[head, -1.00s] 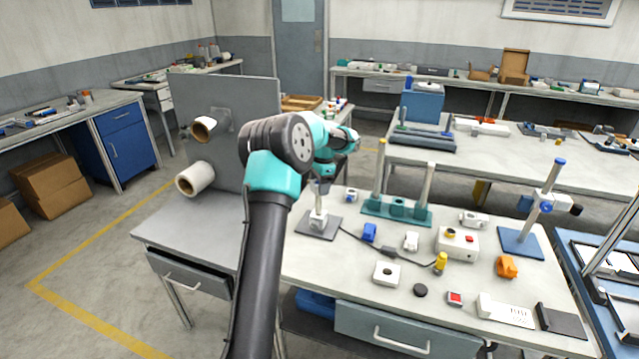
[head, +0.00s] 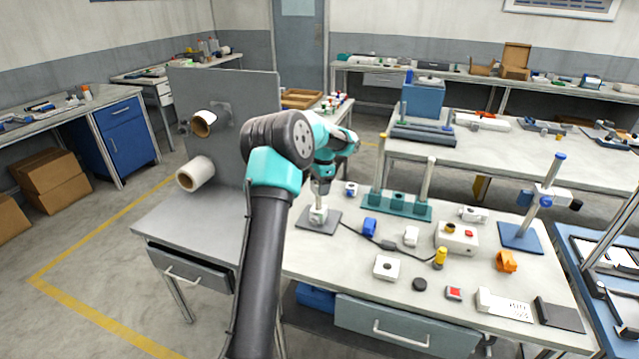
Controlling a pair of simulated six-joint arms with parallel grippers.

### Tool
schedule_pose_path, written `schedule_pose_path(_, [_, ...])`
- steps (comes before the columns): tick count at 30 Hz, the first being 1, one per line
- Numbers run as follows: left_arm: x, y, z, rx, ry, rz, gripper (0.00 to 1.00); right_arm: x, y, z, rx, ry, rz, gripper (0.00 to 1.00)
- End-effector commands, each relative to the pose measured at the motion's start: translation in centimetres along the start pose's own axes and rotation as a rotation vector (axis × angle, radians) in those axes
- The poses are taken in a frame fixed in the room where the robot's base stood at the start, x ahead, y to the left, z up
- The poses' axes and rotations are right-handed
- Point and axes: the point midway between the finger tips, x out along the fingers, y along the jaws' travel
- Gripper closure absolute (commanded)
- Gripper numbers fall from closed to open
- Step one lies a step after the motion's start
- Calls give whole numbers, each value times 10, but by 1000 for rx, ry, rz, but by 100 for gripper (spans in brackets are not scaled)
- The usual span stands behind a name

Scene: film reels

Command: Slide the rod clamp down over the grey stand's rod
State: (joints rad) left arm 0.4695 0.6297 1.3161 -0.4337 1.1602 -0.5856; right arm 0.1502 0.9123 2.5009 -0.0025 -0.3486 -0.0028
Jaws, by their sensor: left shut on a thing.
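The grey stand has a flat grey base plate (head: 330,221) on the bench, left of the green stand. A small white rod clamp (head: 318,215) shows low over this plate, at the stand's upright rod. My left gripper (head: 320,190) points down from above the stand and is shut on the rod clamp. The fingers are small here and partly merge with the pale rod and clamp. The clamp seems to be around the rod, but whether it touches the plate I cannot tell. My right gripper is out of view.
The green stand (head: 397,207) with two upright rods is close on the right. A white clamp with a blue knob (head: 351,190) lies behind. A blue part (head: 369,228), a cable and a white block (head: 387,268) lie in front and to the right. A grey panel (head: 240,130) stands at left.

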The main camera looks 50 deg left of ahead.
Motion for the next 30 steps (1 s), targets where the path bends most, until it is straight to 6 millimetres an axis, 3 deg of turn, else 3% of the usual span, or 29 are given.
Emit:
schedule_pose_path(17, [18, 0, -2, 0, -2, 2, 63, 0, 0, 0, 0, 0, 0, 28])
schedule_pose_path(18, [18, 0, -2, 0, -2, 3, 34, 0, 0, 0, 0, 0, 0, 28])
schedule_pose_path(26, [20, 1, -2, 1, -5, 7, 9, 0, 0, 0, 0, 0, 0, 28])
schedule_pose_path(30, [22, 2, -2, 1, -6, 9, 7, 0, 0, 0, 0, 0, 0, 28])
